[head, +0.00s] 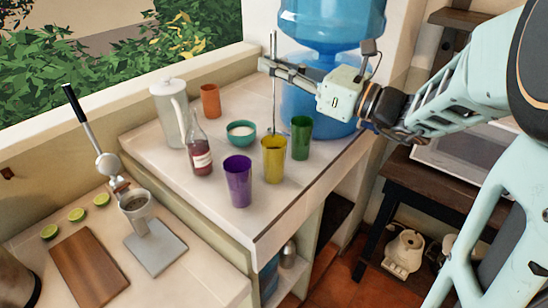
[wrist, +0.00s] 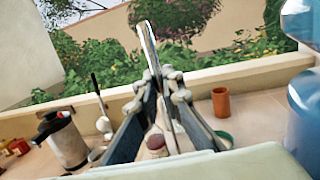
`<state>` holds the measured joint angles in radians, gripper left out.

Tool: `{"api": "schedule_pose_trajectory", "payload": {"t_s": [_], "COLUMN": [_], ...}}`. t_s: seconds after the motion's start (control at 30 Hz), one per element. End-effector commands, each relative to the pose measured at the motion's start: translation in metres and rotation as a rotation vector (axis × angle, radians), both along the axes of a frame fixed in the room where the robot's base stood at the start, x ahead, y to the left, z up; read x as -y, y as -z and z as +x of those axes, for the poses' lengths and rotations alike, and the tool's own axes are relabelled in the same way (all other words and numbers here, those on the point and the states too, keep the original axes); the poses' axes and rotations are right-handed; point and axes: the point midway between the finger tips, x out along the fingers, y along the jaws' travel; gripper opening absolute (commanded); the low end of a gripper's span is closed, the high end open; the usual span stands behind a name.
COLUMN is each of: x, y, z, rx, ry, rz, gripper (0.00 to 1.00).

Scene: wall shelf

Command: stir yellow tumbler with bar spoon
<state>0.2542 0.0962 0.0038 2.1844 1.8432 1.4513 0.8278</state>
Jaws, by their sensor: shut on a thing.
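The yellow tumbler (head: 274,161) stands upright on the raised counter, between the purple tumbler (head: 238,183) and the green tumbler (head: 300,140). My gripper (head: 270,66) is shut on the bar spoon (head: 274,100), a thin metal rod hanging nearly upright. The spoon's lower end shows around the yellow tumbler's far rim; I cannot tell whether it is inside, above or behind the cup. In the wrist view the spoon (wrist: 149,45) rises between the two fingers (wrist: 158,85). The tumbler does not show clearly there.
A large blue water bottle (head: 330,35) stands close behind my gripper. A red-filled bottle (head: 200,150), a white pitcher (head: 168,115), a teal bowl (head: 241,139) and an orange cup (head: 210,100) stand left of the tumblers. A cutting board (head: 88,268) lies on the lower counter.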

Motion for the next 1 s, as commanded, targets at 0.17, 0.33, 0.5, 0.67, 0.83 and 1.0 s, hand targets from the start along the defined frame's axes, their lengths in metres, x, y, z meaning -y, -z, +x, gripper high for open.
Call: {"api": "schedule_pose_trajectory", "payload": {"t_s": [0.17,0.33,0.5,0.67,0.83,1.0], "x": [0.000,0.000,0.000,0.000,0.000,0.000], "y": [0.000,-0.009,-0.027,-0.043,-0.052,-0.050], "z": [0.000,0.000,0.000,0.000,0.000,0.000], "rx": [0.000,0.001,0.002,0.001,0.000,0.000], "ry": [0.000,0.000,0.000,0.000,0.000,0.000], "rz": [0.000,0.000,-0.001,0.000,0.000,0.000], "gripper": [0.00,0.00,0.00,0.00,0.00,0.00]}}
